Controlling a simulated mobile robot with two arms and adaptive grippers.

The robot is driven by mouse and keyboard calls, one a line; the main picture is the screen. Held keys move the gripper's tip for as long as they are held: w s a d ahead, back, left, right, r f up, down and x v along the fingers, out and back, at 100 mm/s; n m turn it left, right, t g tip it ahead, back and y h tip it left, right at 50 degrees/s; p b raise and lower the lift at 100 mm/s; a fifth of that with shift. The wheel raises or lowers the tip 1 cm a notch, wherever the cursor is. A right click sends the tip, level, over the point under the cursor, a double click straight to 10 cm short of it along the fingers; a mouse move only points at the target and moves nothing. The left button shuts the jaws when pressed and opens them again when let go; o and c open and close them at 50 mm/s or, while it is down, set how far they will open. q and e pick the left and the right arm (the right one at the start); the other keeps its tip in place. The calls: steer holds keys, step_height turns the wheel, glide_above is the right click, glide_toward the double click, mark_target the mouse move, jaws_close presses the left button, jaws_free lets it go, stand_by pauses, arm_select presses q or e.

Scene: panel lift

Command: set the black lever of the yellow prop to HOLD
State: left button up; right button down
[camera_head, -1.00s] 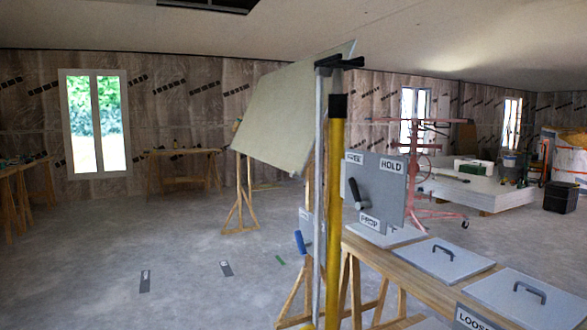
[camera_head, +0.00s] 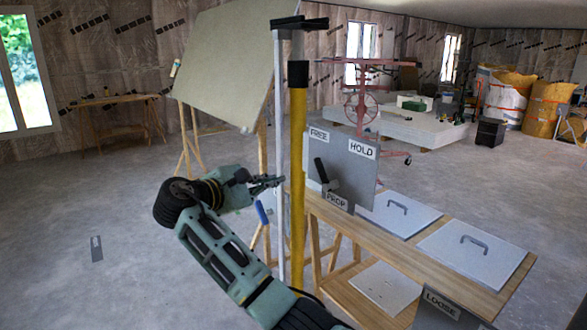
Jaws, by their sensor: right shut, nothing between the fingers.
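The yellow prop (camera_head: 298,160) stands upright with a black collar. To its right, a grey panel (camera_head: 352,178) has the labels FREE (camera_head: 319,134) at top left, HOLD (camera_head: 362,150) at top right and PROP (camera_head: 337,201) at the bottom. The black lever (camera_head: 321,171) on this panel tilts up and left, toward FREE. My left gripper is out of view.
A pale board (camera_head: 220,65) leans up behind a grey post (camera_head: 279,150). A wooden bench (camera_head: 385,235) with handled grey plates (camera_head: 475,250) and a LOOSE sign (camera_head: 441,304) lies to the right. A blue handle (camera_head: 262,213) hangs below my gripper. The left floor is mostly clear.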

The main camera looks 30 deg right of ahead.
steer(key=shift+d, duration=0.1)
steer(key=d+p, duration=0.3)
steer(key=d, duration=0.6)
steer(key=shift+d, duration=0.15)
steer(key=shift+w+r, duration=0.1)
steer(key=shift+r, duration=0.05)
stand_by(0.4)
